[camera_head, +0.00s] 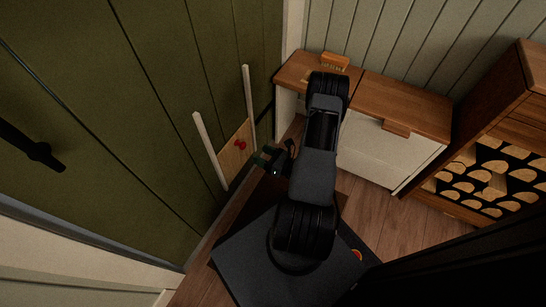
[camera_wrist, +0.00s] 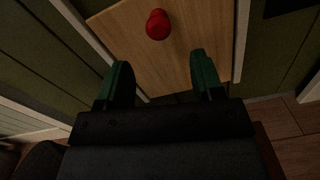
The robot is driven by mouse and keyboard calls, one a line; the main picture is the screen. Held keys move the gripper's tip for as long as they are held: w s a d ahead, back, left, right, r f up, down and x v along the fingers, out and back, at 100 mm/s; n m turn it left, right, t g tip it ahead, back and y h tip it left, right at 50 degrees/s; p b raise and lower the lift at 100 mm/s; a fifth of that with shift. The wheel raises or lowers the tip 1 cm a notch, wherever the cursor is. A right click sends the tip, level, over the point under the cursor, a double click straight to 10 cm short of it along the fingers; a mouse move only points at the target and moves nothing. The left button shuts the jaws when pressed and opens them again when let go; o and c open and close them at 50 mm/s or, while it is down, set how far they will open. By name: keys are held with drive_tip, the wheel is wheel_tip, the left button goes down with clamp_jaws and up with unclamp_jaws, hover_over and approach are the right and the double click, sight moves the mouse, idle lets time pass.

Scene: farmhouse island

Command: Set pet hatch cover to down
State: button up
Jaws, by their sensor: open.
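The pet hatch cover (camera_head: 233,157) is a light wooden panel low on the green door, between two pale upright rails. A red knob (camera_head: 240,144) sticks out from it. In the wrist view the cover (camera_wrist: 182,63) fills the upper middle, with the red knob (camera_wrist: 158,24) near its top. My gripper (camera_head: 264,157) is close in front of the cover, at the right-hand rail in the head view. In the wrist view my gripper (camera_wrist: 160,78) has its two green fingers apart, with nothing between them. The knob lies beyond the fingertips, untouched.
The green door (camera_head: 150,110) has a black handle (camera_head: 32,147) at left. A white cabinet with a wooden top (camera_head: 405,105) stands behind my arm, with a wooden brush-like object (camera_head: 335,61) on it. A log rack (camera_head: 490,178) is at right. Wooden floor (camera_head: 385,215) shows between.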

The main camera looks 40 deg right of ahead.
drive_tip(key=shift+p+v, duration=0.45)
drive_tip(key=shift+v, duration=1.85)
drive_tip(key=a+r+n+g+y+p, duration=0.2)
drive_tip(key=a+r+n+g+p, duration=0.3)
drive_tip(key=r, duration=0.6)
drive_tip(key=a+r+n+g+y+p, duration=0.25)
drive_tip(key=r+n+g+p, duration=0.35)
drive_tip(key=r, duration=0.5)
drive_tip(key=a+r+n+g+y+p, duration=0.1)
drive_tip(key=a+r+n+g+p, duration=0.3)
drive_tip(key=r+n+p, duration=0.55)
drive_tip(key=s+a+r+n+t+h+p, duration=0.1)
drive_tip(key=r+n+h+p, duration=0.5)
drive_tip(key=r, duration=1.2)
drive_tip(key=s+a+r+n+t+h+p, duration=0.1)
drive_tip(key=r+n+h+p, duration=0.6)
drive_tip(key=r, duration=1.1)
drive_tip(key=s+a+p, duration=0.1)
drive_tip(key=s+p, duration=0.1)
drive_tip(key=p, duration=0.2)
drive_tip(key=shift+a+r, duration=0.1)
